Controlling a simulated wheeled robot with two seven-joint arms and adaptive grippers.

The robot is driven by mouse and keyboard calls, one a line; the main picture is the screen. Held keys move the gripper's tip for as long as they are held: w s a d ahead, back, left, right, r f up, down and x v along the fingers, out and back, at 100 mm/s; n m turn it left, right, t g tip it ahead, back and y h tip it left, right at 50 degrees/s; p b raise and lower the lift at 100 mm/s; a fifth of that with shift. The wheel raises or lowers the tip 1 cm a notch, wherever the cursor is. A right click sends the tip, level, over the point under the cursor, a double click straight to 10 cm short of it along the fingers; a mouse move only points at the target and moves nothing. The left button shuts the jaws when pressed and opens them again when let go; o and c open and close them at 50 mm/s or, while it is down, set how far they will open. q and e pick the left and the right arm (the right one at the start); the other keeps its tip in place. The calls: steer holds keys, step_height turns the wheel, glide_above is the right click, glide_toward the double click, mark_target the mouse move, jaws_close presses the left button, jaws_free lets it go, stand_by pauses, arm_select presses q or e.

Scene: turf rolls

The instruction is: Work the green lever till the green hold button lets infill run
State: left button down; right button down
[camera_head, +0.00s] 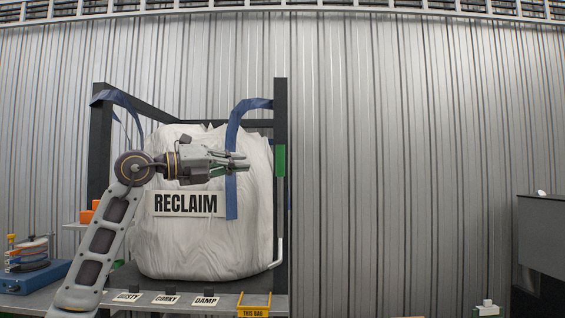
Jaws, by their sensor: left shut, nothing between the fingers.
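A green upright piece (280,160) is on the right black post of the bag frame; I cannot tell whether it is the lever's handle. No green hold button can be made out. My left gripper (243,162) is in front of the big white bag, pointing right, with its fingers shut and empty. Its fingertips appear a little left of the green piece in the picture, with a gap between them. A blue strap (232,203) hangs behind the fingers. My right gripper is not in view.
The white bag (170,245) marked RECLAIM hangs in a black frame (282,100). A shelf below holds labels DUSTY, CORKY and DAMP and a yellow holder (254,304). A blue device (32,276) stands at left, a dark cabinet (541,235) at right. Corrugated wall lies behind.

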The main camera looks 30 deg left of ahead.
arm_select(q)
steer(key=n, duration=0.7)
steer(key=shift+w+f+n, duration=0.15)
steer(key=shift+n, duration=0.15)
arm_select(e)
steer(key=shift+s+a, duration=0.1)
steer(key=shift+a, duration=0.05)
arm_select(q)
steer(key=shift+w, duration=0.1)
